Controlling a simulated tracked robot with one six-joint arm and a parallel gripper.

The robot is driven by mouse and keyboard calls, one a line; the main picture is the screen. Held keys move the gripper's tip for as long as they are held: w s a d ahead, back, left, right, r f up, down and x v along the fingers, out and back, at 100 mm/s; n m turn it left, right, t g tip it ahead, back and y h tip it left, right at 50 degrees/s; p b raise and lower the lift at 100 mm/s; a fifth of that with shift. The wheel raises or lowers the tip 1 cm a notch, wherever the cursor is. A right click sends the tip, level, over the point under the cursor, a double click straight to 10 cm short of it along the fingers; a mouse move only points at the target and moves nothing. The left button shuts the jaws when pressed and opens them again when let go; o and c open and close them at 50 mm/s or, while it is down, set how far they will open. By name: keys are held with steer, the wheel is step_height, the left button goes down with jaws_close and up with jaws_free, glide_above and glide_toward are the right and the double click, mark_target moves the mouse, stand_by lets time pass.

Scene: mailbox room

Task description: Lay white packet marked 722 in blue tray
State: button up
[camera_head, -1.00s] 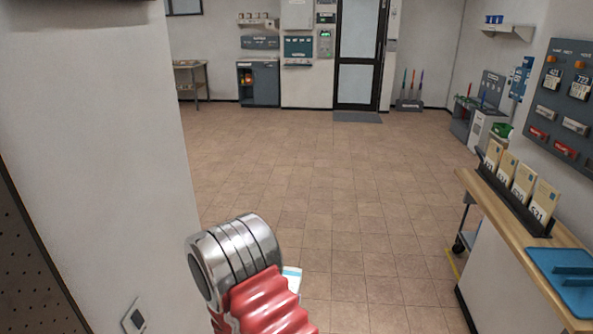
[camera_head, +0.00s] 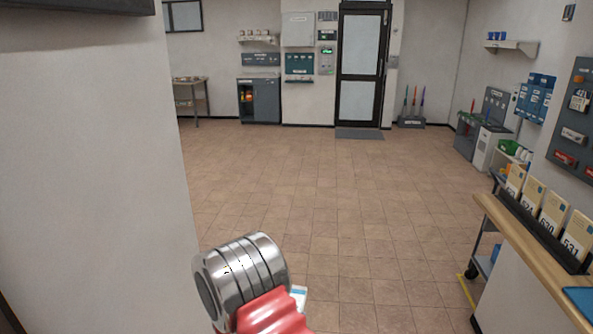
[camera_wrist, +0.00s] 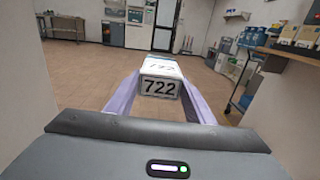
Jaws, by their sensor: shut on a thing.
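The white packet marked 722 (camera_wrist: 160,80) is held between the pale purple fingers of my gripper (camera_wrist: 160,92) in the wrist view. The number faces the wrist camera, and the packet is off any surface. In the head view only a small white and blue piece of the packet (camera_head: 299,292) shows past my arm, which hides the gripper there. The blue tray (camera_head: 580,297) lies on the wooden counter at the lower right edge of the head view, mostly cut off by the frame.
The wooden counter (camera_head: 540,257) runs along the right, with a dark rack of numbered cards (camera_head: 553,213). A dark cart (camera_head: 484,262) stands beyond it. A white wall (camera_head: 90,190) is close on the left. The tiled floor (camera_head: 330,200) ahead is clear up to the door (camera_head: 362,70).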

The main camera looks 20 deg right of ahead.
steer(key=s+d+r+m+g+h, duration=0.1)
steer(key=d+r+m+g+h, duration=0.25)
steer(key=d, duration=0.85)
steer(key=s+d+r+m+g+h, duration=0.2)
steer(key=d+r+m+g, duration=0.15)
steer(key=d, duration=0.85)
steer(key=s+d+r+m+g+h, duration=0.1)
steer(key=d+r+m+g+h, duration=0.2)
steer(key=d, duration=0.9)
steer(key=s+d+r+m+g, duration=0.2)
steer(key=s+d+r+g, duration=0.1)
steer(key=s+d, duration=0.5)
steer(key=s+d+r+m+g, duration=0.2)
steer(key=s+d+r+g, duration=0.2)
steer(key=s+d, duration=0.5)
steer(key=s+d+r+m+g, duration=0.3)
steer(key=s+d+g, duration=0.3)
steer(key=s+d, duration=0.2)
steer(key=shift+s+d+r+y, duration=0.15)
steer(key=shift+s+r+y, duration=0.3)
steer(key=shift+s, duration=0.45)
steer(key=shift+d+f, duration=0.1)
steer(key=shift+d, duration=0.05)
steer(key=shift+s+d+f, duration=0.65)
steer(key=shift+d, duration=0.85)
steer(key=shift+s+d+f, duration=0.7)
steer(key=shift+d, duration=0.8)
steer(key=shift+s+d+f, duration=0.65)
steer(key=shift+d, duration=0.85)
steer(key=shift+f, duration=1.7)
